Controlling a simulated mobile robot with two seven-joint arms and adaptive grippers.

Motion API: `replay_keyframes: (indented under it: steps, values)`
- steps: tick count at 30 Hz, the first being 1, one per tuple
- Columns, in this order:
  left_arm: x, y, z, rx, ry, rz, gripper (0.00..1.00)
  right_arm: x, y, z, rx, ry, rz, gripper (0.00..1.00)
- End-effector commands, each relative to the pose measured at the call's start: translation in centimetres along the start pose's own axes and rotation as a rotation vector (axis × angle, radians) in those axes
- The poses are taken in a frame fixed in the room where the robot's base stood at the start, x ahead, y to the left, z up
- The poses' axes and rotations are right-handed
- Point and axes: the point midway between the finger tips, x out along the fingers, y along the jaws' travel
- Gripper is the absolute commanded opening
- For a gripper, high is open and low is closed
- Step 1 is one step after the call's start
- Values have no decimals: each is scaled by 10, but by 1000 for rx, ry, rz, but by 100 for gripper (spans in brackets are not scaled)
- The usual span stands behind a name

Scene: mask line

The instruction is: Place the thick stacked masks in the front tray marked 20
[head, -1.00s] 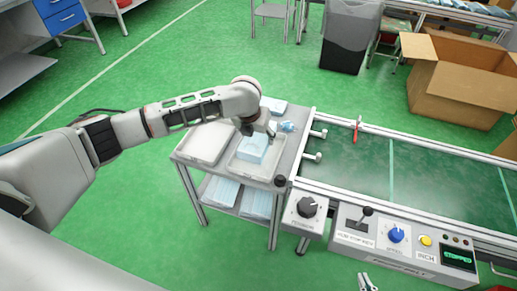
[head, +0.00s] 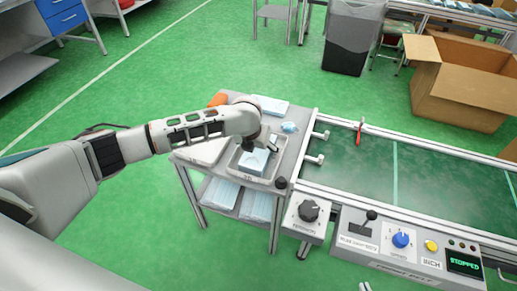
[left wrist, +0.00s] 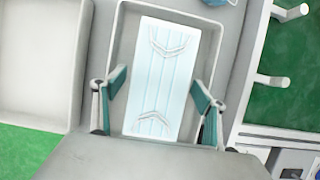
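A thick stack of light blue masks (head: 254,161) lies in the right-hand white tray (head: 262,181) on the cart top. The tray's front rim bears a small mark that is hard to read. In the left wrist view the stack (left wrist: 159,75) lies flat inside the tray (left wrist: 123,35), ear loops up. My left gripper (head: 260,149) is above the tray. In its wrist view the fingers (left wrist: 158,97) stand apart on either side of the stack, with gaps to it. Only a tip of my right gripper (head: 365,287) shows at the bottom edge.
An empty tray (left wrist: 38,60) is beside it on the left. Another pale blue stack (head: 270,105), a loose blue mask (head: 289,127) and an orange item (head: 218,99) are at the cart's back. The conveyor (head: 420,165), reading STOPPED, is right of the cart.

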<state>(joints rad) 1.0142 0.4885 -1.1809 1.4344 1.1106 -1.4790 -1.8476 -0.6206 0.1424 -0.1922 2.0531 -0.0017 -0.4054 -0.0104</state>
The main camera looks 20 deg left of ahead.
Motion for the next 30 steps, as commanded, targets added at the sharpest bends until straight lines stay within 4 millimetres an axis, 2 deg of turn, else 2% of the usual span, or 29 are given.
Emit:
replay_keyframes:
  steps: [9, 13, 22, 30]
  values:
    - [-1, 0, 0, 0, 0, -1, 74, 0, 1, 0, 1, 1, 1, 0]
    - [-10, 0, 3, 0, -3, -1, 74, 0, 2, -4, 1, 5, 2, 0]
    - [-70, 0, 6, 1, -8, -1, 74, -9, 5, -32, 17, 35, 2, 0]
    - [-112, 0, 4, 1, -4, 0, 74, -18, -6, -25, 36, 12, -20, 0]
